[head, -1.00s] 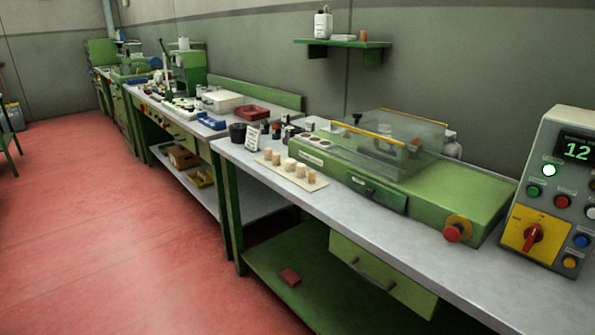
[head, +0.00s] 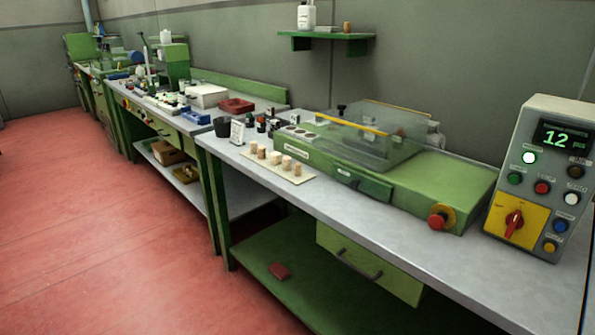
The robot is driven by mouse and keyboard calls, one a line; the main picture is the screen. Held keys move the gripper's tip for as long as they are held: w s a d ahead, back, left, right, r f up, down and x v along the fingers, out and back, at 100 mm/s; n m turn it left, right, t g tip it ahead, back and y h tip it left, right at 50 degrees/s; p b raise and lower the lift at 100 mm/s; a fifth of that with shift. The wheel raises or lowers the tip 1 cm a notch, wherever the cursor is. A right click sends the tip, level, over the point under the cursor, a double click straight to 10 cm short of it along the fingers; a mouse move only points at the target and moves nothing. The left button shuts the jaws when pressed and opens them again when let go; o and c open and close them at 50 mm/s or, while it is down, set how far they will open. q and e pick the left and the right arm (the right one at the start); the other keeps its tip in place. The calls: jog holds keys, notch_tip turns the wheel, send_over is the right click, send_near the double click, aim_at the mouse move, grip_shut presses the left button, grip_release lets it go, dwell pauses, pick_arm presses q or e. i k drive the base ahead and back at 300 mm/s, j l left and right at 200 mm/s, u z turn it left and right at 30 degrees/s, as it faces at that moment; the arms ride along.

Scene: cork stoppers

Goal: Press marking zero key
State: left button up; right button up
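A grey control box (head: 539,180) stands at the right end of the workbench in the head view. Its dark display (head: 562,138) shows green digits that look like "12". Below it are a lit white lamp or button (head: 529,158), a green button (head: 514,178), a red button (head: 542,188), a white button (head: 572,198), a dark knob (head: 577,171), a blue button (head: 560,226) and a yellow button (head: 549,247). A red rotary switch (head: 513,223) sits on a yellow plate. The key labels are too small to read. Neither gripper is in view.
The green machine (head: 420,180) with a clear cover and a red stop knob (head: 437,221) lies left of the box. Several corks (head: 275,160) stand on a pale board. The grey bench top (head: 400,233) is clear in front. Open red floor (head: 110,250) lies left.

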aim_at(571, 198)
jog(key=z, duration=1.6)
